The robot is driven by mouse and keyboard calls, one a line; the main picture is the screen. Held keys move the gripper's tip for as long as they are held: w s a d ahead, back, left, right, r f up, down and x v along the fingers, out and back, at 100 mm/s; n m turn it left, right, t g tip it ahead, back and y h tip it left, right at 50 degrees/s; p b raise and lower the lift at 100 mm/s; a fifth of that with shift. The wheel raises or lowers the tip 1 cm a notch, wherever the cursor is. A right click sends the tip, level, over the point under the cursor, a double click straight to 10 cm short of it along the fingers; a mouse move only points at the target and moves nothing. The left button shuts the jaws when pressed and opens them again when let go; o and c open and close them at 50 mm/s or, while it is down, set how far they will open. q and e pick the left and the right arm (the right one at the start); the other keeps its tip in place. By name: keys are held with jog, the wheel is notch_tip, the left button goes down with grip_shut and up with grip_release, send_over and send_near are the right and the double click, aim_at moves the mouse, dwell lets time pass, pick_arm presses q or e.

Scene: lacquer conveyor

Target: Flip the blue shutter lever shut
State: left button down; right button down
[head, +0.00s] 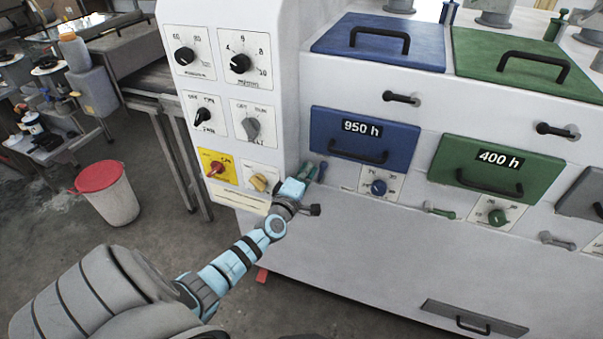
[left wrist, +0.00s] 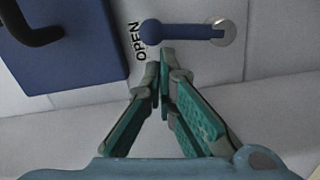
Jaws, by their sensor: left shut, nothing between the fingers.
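The blue shutter lever (left wrist: 180,32) shows in the left wrist view as a bar with a round knob at its left end and a round metal pivot at its right end. The word OPEN is printed beside the knob. In the head view the lever (head: 323,170) is a small blue piece below the blue 950 h panel, partly hidden by my gripper. My left gripper (left wrist: 162,62) is shut and empty, its fingertips close to the knob; I cannot tell if they touch. It also shows in the head view (head: 311,172). My right gripper is not in view.
The blue 950 h panel (head: 362,140) with its black handle is right above. A blue dial (head: 378,187) sits to the right. The control column (head: 222,85) with several knobs stands left. The green lever (head: 440,211) and green 400 h panel (head: 492,172) are further right.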

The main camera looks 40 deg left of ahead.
pick_arm(q)
jog(key=shift+w+a, duration=0.15)
jog(key=shift+w, duration=0.2)
jog(key=shift+r, duration=0.1)
jog(key=shift+p, duration=0.3)
jog(key=shift+d+m, duration=0.2)
jog(key=shift+m, duration=0.2)
